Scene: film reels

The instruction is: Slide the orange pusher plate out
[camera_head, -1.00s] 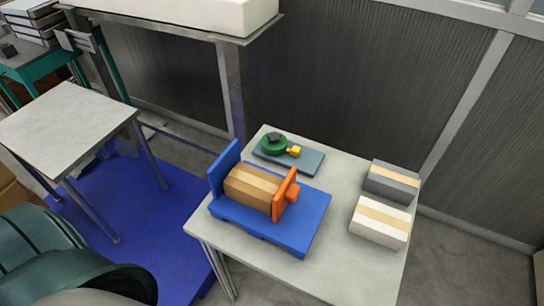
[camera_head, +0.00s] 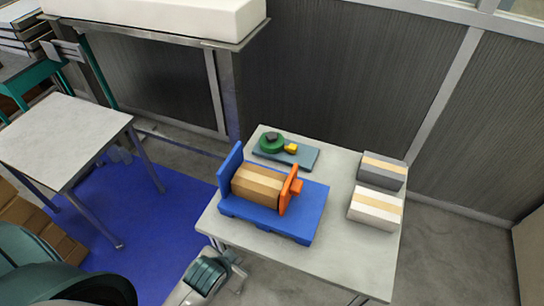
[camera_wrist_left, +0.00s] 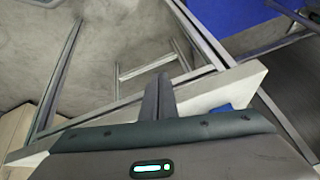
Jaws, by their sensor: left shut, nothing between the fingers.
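The orange pusher plate (camera_head: 286,196) stands upright on the blue base (camera_head: 312,212), with a round orange knob on its right face. It appears to touch the right end of a row of tan and brown blocks (camera_head: 257,186). The blue end wall (camera_head: 229,170) stands at the row's left end. My left gripper (camera_head: 236,260) is shut and empty, low at the front left edge of the table, apart from the plate. Its closed fingers (camera_wrist_left: 158,92) show in the left wrist view, with a bit of blue near the table edge. My right gripper is not in view.
The table (camera_head: 350,255) is bare at its front right. A grey box (camera_head: 382,172) and a white box (camera_head: 375,209), both with tan bands, stand at right. A blue-grey board (camera_head: 303,155) with a green round part (camera_head: 271,144) and yellow piece lies behind. Another table (camera_head: 60,135) stands left.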

